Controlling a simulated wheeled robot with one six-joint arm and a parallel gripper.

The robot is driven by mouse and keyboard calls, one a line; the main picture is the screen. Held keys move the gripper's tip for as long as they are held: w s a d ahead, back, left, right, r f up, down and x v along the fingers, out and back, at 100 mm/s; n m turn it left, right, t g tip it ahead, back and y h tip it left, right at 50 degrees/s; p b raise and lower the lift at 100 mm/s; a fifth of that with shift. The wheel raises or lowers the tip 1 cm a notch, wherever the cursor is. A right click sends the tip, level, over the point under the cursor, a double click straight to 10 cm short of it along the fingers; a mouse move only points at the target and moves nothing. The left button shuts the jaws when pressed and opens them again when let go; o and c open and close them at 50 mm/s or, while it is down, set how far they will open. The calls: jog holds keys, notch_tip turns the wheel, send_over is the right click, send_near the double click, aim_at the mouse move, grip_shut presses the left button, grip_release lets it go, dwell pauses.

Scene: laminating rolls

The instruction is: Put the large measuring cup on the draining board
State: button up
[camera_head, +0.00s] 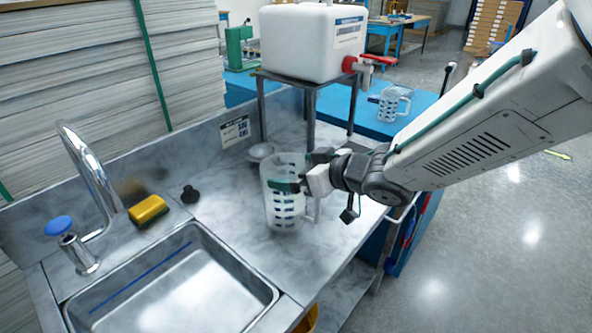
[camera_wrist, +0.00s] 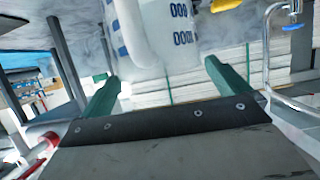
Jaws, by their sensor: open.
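A large clear measuring cup (camera_head: 285,205) with dark blue markings stands upright on the grey draining board (camera_head: 235,232), right of the sink. Its handle is on the right side in the head view. My gripper (camera_head: 296,184) is at the cup's right, near the handle. In the wrist view my gripper (camera_wrist: 160,82) is open, with its green fingers apart and the cup (camera_wrist: 165,30) ahead between them. The head view does not show clearly whether a finger touches the cup. A smaller measuring cup (camera_head: 388,104) stands on the blue bench behind.
A sink (camera_head: 175,285) with a tap (camera_head: 92,180) is at left. A yellow sponge (camera_head: 148,210) and a black plug (camera_head: 190,194) lie behind it. A metal stand (camera_head: 310,100) holds a white tank (camera_head: 312,42). A small dish (camera_head: 261,150) is behind the cup.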

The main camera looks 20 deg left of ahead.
jog(key=v, duration=1.1)
jog(key=shift+d, duration=0.15)
jog(key=w+d+r+m+t+h, duration=0.25)
jog(key=w+d+t+h, duration=0.2)
jog(key=d, duration=0.35)
jog(key=s+d+r+m+h, duration=0.15)
jog(key=d+m+h, duration=0.6)
jog(key=d, duration=1.15)
jog(key=s+d+f+m+g, duration=0.1)
jog(key=s+d+g, duration=0.2)
jog(key=s, duration=0.8)
jog(key=s+d+f+m+g, duration=0.1)
jog(key=s+g, duration=0.4)
jog(key=s, duration=0.6)
jog(key=shift+s+d+m, duration=0.15)
jog(key=shift+d+m, duration=0.65)
jog(key=shift+d, duration=0.15)
